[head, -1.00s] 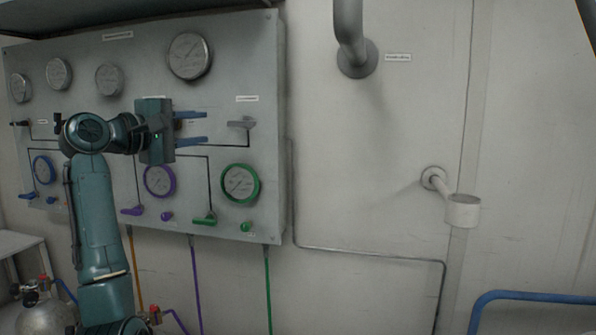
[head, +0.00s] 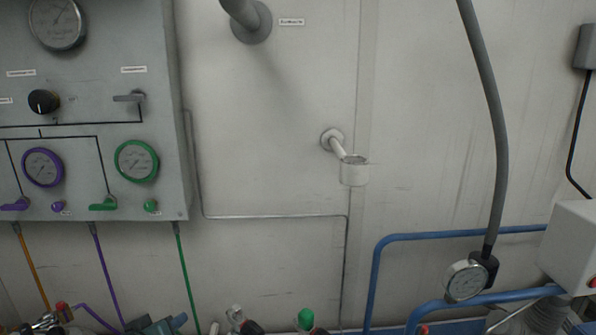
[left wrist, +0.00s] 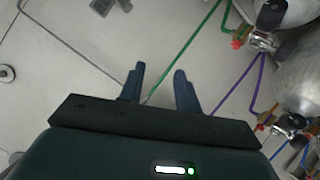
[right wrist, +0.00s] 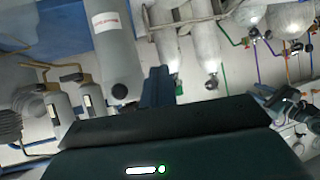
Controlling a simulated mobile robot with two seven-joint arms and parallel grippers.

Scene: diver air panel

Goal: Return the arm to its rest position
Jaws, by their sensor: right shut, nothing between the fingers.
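My left gripper (head: 178,322) shows only in part at the bottom edge of the head view, below the panel. In the left wrist view its two blue fingers (left wrist: 160,84) stand apart with nothing between them. My right gripper shows in the right wrist view, where its fingers (right wrist: 158,86) are together and empty; I cannot make it out in the head view. The grey air panel (head: 160,185) is on the wall at the left of the head view, with a black knob (head: 43,102), a grey lever (head: 130,97), a purple gauge (head: 42,167) and a green gauge (head: 136,160).
A white cup-shaped holder (head: 354,172) juts from the wall. A blue rail (head: 440,236) and a gauge on a grey hose (head: 466,281) are at the right. Grey cylinders (right wrist: 120,55) with valves fill much of the right wrist view.

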